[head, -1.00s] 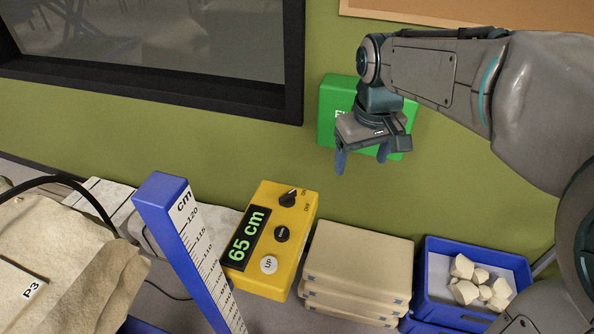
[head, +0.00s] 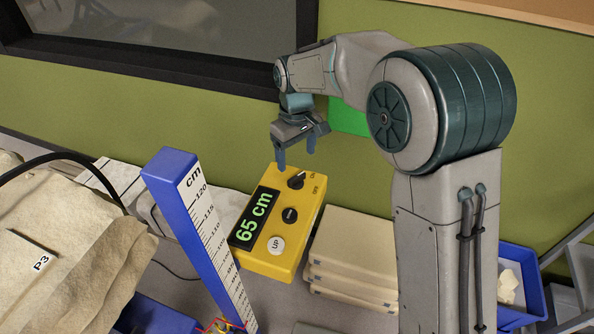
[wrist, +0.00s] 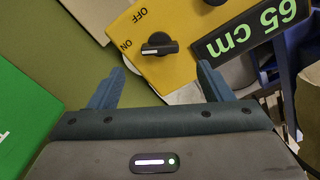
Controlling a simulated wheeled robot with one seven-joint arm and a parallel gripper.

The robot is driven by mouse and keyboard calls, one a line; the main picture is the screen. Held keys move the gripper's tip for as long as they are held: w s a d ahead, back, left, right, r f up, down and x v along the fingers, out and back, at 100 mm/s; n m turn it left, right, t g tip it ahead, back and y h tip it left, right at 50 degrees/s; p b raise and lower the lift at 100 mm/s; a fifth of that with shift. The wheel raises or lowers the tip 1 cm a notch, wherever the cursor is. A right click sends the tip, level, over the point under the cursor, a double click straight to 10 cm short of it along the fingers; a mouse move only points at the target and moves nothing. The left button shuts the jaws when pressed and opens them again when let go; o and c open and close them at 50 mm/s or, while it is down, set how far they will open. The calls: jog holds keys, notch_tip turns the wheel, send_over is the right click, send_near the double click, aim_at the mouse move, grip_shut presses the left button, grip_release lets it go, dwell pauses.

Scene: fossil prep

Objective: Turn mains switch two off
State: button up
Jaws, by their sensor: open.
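A yellow control box (head: 275,225) shows "65 cm" on its display. Near its far end is a black rotary switch (head: 296,181) with ON and OFF printed beside it. In the wrist view the switch (wrist: 160,46) lies ahead of and between my fingertips, its pale mark appearing turned toward ON. No label reading "mains switch two" shows. My gripper (head: 296,155) is open and empty, pointing down just above and behind the switch end of the box. In the wrist view its fingers (wrist: 160,75) are spread, apart from the switch.
The box also has a middle black control (head: 289,215) and a white UP button (head: 276,245). A blue height scale (head: 200,230) stands at its left, and stacked beige slabs (head: 350,248) lie at its right. A green sign (head: 347,118) is on the wall behind my arm.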

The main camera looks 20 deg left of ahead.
aim_at(296, 176)
notch_tip(296, 176, down, 7)
jog(key=shift+r+p, duration=0.1)
jog(key=shift+p, duration=0.25)
jog(key=c, duration=1)
